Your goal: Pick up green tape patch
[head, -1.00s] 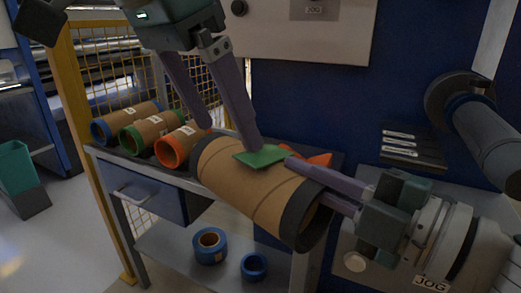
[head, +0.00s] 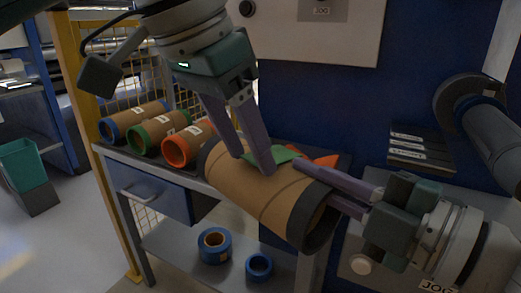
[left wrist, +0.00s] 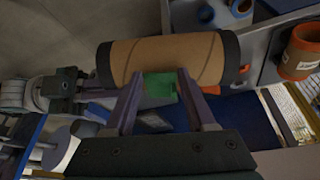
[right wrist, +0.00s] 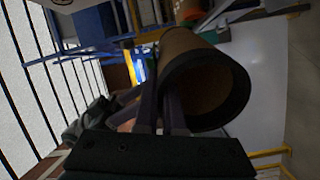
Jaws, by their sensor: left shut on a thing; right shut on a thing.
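The green tape patch (head: 287,153) lies against the upper side of a large brown roller (head: 262,190) with dark ends. My left gripper (head: 254,163) reaches down from above, its fingers on either side of the patch and closed on it. In the left wrist view the patch (left wrist: 160,86) shows between the two fingertips, in front of the roller (left wrist: 165,55). My right gripper (head: 305,176) is shut on the roller's right end and holds it tilted in front of the bench. In the right wrist view its fingers meet the dark rim (right wrist: 205,95).
Three smaller rollers with blue (head: 134,121), green (head: 160,133) and orange (head: 189,146) ends lie on the bench top at left. Two blue rolls (head: 214,246) sit on the lower shelf. A blue machine panel (head: 325,100) stands behind, and a yellow post (head: 85,110) at left.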

